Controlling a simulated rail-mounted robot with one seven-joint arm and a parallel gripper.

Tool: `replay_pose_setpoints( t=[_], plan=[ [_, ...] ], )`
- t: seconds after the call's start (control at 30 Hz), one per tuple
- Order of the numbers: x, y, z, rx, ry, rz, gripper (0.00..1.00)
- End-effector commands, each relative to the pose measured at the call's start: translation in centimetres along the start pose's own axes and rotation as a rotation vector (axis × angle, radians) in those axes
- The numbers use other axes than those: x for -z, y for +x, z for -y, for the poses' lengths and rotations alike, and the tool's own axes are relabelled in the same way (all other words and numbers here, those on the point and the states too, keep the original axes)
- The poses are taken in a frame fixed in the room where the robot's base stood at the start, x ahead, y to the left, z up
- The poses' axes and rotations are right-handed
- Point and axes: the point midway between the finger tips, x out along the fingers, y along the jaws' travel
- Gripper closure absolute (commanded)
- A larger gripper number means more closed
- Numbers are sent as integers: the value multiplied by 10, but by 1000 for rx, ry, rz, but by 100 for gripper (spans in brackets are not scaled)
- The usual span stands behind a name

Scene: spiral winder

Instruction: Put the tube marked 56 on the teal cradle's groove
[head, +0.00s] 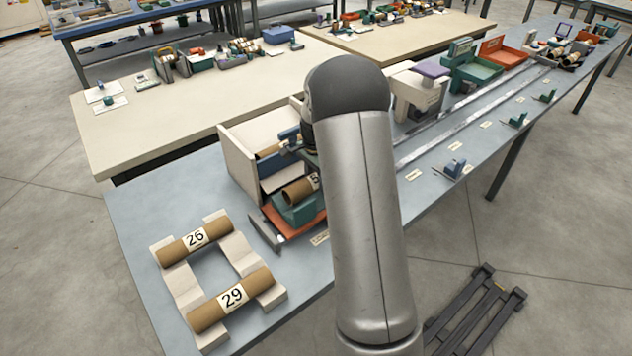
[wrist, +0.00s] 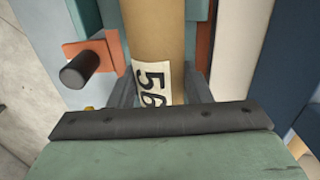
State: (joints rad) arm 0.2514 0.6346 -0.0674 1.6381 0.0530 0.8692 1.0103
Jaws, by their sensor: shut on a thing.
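The cardboard tube marked 56 (wrist: 155,30) runs up the middle of the wrist view, its white label near my fingers. My gripper (wrist: 160,92) is shut on it, one dark finger on each side. In the head view the tube (head: 299,190) lies at or just over the teal cradle (head: 296,214); my arm hides its right end and most of my gripper. Teal surfaces of the cradle (wrist: 199,30) show on both sides of the tube in the wrist view. I cannot tell whether the tube touches the groove.
An orange base (head: 302,231) lies under the cradle, with an open cream box (head: 241,165) behind. An orange bracket with a dark knob (wrist: 80,70) is left of the tube. Tubes 26 (head: 195,239) and 29 (head: 231,297) rest on a cream rack (head: 181,285) at front left.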

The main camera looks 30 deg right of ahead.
Motion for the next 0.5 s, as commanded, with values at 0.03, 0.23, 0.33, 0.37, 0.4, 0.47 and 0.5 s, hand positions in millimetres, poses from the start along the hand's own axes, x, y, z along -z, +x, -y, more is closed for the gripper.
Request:
replay_pose_setpoints(
  t=[0.03, 0.23, 0.33, 0.37, 0.4, 0.47, 0.5],
  plan=[
    [0, 8, -1, -4, 0, 3, 79],
    [0, 20, -1, -1, 0, 0, 79],
    [0, 20, -1, -1, 0, 0, 79],
    [-1, 20, -1, -1, 0, 0, 79],
    [-1, 21, -1, -1, 0, 0, 79],
    [-1, 24, -1, -1, 0, 0, 79],
    [-1, 24, -1, -1, 0, 0, 53]
  ],
)
